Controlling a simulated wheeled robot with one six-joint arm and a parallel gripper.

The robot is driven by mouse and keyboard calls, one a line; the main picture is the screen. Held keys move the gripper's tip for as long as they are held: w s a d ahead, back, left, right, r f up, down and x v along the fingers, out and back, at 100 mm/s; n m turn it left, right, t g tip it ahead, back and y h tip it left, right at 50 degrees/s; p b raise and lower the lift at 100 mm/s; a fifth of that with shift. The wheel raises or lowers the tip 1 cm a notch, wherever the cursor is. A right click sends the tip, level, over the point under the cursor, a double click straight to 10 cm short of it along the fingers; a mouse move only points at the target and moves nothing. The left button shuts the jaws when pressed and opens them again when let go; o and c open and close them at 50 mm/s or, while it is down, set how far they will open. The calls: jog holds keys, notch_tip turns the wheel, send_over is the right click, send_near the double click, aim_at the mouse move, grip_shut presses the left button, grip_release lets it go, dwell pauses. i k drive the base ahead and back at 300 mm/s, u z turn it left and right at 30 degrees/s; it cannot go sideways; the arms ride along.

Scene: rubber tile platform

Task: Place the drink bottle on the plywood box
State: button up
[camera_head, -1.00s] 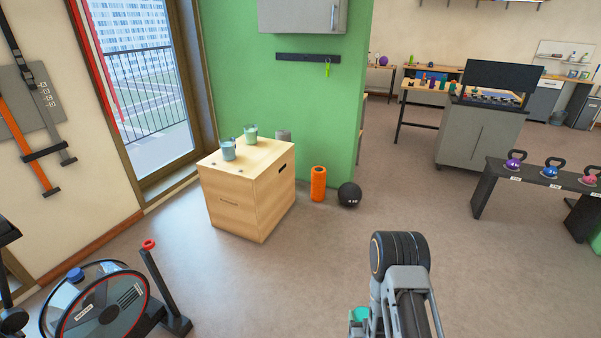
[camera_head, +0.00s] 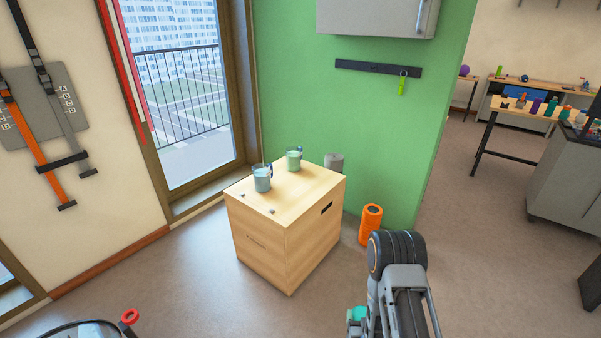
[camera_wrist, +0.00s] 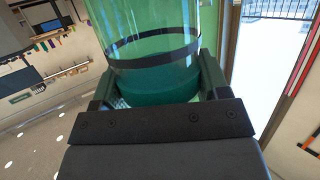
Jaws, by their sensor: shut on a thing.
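The plywood box (camera_head: 265,250) stands on the floor by the green wall, left of centre in the head view. Two clear cups with handles, one at the front (camera_head: 262,179) and one behind it (camera_head: 294,160), stand on its top. My gripper (camera_wrist: 155,92) is shut on the drink bottle (camera_wrist: 150,50), a translucent green bottle with a dark band and a darker teal lower part, filling the wrist view. In the head view only a small teal bit of the bottle (camera_head: 357,314) shows beside my arm. The gripper is apart from the box, nearer to me.
An orange roller (camera_head: 371,223) stands on the floor right of the box, against the green wall (camera_head: 355,120). A grey cylinder (camera_head: 334,161) shows behind the box. The front right part of the box top is bare. Open floor lies before the box.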

aim_at(307, 187)
jog(key=u, duration=0.35)
jog(key=i, duration=1.25)
jog(key=u, duration=0.45)
